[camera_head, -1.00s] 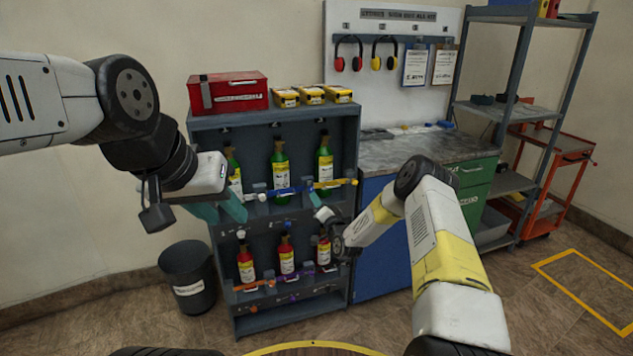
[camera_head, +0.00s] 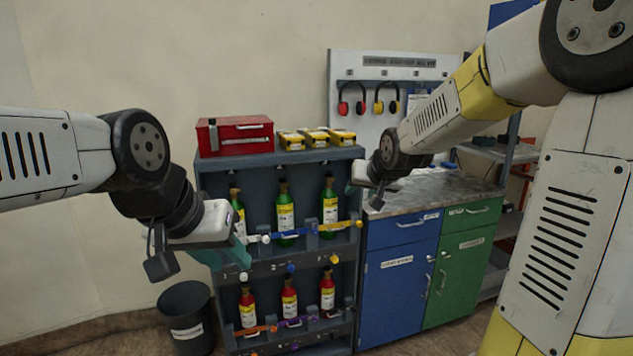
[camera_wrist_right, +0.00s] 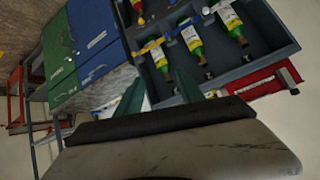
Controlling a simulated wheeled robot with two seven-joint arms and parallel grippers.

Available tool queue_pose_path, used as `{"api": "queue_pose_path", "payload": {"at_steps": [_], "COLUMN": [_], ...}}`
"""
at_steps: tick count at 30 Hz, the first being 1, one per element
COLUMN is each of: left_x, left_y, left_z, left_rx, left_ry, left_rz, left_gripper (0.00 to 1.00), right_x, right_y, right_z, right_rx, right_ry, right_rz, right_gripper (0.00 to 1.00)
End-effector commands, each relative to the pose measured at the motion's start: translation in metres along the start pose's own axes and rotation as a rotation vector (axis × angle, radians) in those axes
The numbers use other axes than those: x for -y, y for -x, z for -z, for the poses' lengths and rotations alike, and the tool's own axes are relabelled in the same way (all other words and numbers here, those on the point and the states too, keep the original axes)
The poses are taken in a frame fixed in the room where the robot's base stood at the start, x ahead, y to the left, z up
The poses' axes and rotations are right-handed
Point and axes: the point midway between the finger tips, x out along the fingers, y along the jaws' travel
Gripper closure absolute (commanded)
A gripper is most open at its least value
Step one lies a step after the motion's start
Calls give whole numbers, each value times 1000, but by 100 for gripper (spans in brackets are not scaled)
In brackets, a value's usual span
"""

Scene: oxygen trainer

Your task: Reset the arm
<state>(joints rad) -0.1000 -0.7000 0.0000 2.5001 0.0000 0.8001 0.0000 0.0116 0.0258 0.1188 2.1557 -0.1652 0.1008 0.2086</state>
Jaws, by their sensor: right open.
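My left gripper (camera_head: 238,258) has teal fingers and is in front of the left side of the grey bottle rack (camera_head: 270,160). Its fingers overlap, so its opening is unclear. My right arm is raised, with its gripper (camera_head: 354,187) by the rack's upper right edge, partly hidden behind the wrist. In the right wrist view the two teal fingers (camera_wrist_right: 160,92) stand apart with nothing between them. Green bottles (camera_head: 285,212) stand on the upper shelf and red bottles (camera_head: 289,298) on the lower one, behind coloured latch bars (camera_head: 340,226).
A red toolbox (camera_head: 236,135) and yellow boxes (camera_head: 316,138) sit on the rack. A blue cabinet (camera_head: 398,290) and green cabinet (camera_head: 462,270) stand at right under a worktop (camera_head: 440,190). A dark bin (camera_head: 187,320) stands at lower left. Earmuffs (camera_head: 386,98) hang on a white board.

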Motion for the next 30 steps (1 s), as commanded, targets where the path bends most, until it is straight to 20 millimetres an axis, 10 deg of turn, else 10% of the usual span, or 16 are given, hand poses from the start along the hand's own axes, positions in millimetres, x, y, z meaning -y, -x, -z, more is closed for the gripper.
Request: {"api": "queue_pose_path", "payload": {"at_steps": [6, 13, 20, 30], "left_x": [0, 0, 0, 0], "left_y": [0, 0, 0, 0], "left_z": [0, 0, 0, 0], "left_rx": [0, 0, 0, 0], "left_ry": [0, 0, 0, 0], "left_rz": [0, 0, 0, 0], "left_gripper": [64, 64, 64, 64], "right_x": [-9, -11, -9, -9], "right_y": [110, 193, 225, 227], "right_z": [-58, -136, -179, -182], "right_rx": [121, 249, 314, 321], "right_ry": [26, 38, 43, 43], "right_rz": [-44, -27, 0, 3], "right_gripper": [55, 55, 55, 55]}}
